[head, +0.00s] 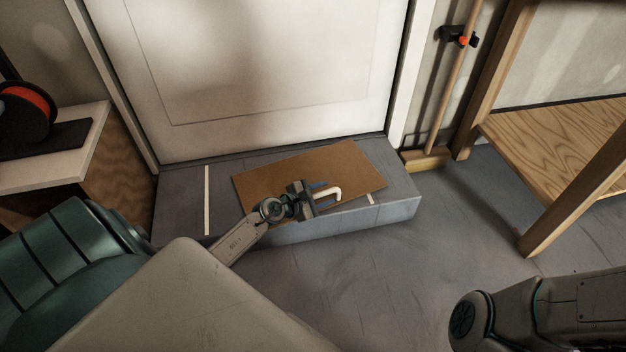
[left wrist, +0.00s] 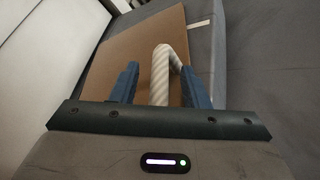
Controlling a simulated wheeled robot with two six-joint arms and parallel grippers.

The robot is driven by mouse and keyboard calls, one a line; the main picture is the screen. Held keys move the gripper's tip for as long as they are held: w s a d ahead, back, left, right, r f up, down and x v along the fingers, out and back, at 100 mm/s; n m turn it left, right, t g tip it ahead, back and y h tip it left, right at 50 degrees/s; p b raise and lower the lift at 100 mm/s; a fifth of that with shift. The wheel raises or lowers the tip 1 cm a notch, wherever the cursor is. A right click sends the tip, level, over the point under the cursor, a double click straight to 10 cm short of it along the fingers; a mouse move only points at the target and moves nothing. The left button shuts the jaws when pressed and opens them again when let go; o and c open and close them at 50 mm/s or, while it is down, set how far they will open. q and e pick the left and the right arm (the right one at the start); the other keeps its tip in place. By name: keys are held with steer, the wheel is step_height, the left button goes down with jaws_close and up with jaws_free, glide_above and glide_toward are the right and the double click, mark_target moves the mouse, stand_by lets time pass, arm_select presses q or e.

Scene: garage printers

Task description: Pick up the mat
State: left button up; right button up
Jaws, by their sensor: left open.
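The mat (head: 290,167) is a flat brown rectangle lying on a low grey step in front of a white door. It lies slightly askew and also shows in the left wrist view (left wrist: 133,47). My left gripper (head: 328,193) is above the mat's near part, with its blue fingers apart. In the left wrist view, a pale striped hooked piece (left wrist: 160,72) stands between the open fingers (left wrist: 160,84), over the mat. I cannot tell whether it touches either finger. My right gripper is not in view; part of my right arm shows at the lower right.
The grey step (head: 405,190) has pale strips on its top. A wooden bench (head: 555,140) stands at the right, and a wooden pole (head: 455,75) leans by the door frame. A cabinet (head: 125,160) with a red spool (head: 28,100) stands at the left. Floor in front is clear.

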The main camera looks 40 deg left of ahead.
arm_select(q)
jaws_close()
stand_by(1.3)
steer(key=shift+r, duration=0.1)
